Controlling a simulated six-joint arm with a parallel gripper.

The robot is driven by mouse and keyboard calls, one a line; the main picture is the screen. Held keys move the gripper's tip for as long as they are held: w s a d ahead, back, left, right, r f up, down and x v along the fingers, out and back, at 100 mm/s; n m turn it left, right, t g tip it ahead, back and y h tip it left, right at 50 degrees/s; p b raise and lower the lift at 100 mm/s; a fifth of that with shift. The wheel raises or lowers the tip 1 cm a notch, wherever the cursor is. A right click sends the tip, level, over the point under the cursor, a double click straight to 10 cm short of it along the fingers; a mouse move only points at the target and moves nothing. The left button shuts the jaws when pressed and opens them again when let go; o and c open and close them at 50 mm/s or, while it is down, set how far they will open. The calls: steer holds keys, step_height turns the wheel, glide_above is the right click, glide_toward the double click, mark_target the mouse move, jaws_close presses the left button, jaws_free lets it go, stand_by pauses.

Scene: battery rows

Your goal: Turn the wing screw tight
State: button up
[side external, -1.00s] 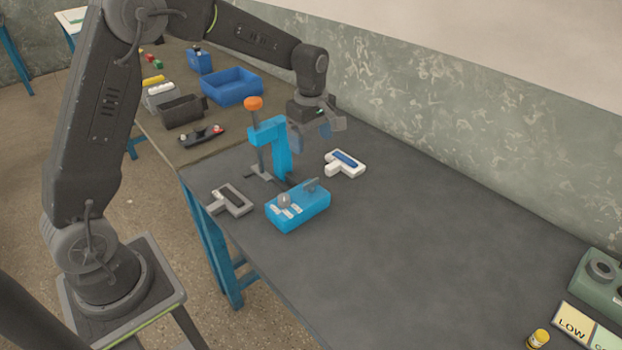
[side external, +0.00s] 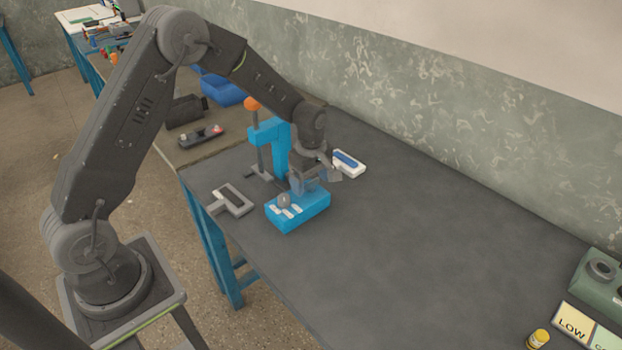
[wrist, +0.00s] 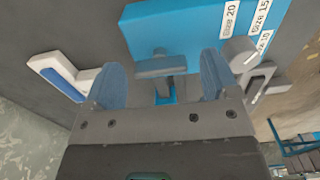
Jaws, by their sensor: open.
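The wing screw (wrist: 165,67) is a grey flat wing on the blue block (wrist: 160,25); in the side view the gripper hides it. The block (side external: 301,213) sits on the dark table and has a grey round knob (side external: 284,200) and white size labels. My gripper (side external: 308,184) is low over the block's back right part, pointing down. In the wrist view its two bluish fingers (wrist: 162,82) are open, one on each side of the wing, with a visible gap on both sides. Whether the fingertips reach down to the wing's height I cannot tell.
A blue stand with an orange knob (side external: 252,104) rises close behind the block. A white and blue T-shaped piece (side external: 349,163) lies behind right, a grey one (side external: 233,200) at left. The table's middle is clear. A yellow jar (side external: 538,338) stands front right.

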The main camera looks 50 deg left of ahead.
steer(key=shift+c, duration=0.2)
steer(key=c, duration=0.9)
steer(key=shift+m, duration=0.3)
steer(key=m, duration=0.3)
steer(key=shift+m, duration=0.3)
steer(key=m, duration=0.4)
steer(key=shift+m, duration=0.3)
steer(key=m, duration=0.9)
steer(key=shift+r, duration=0.1)
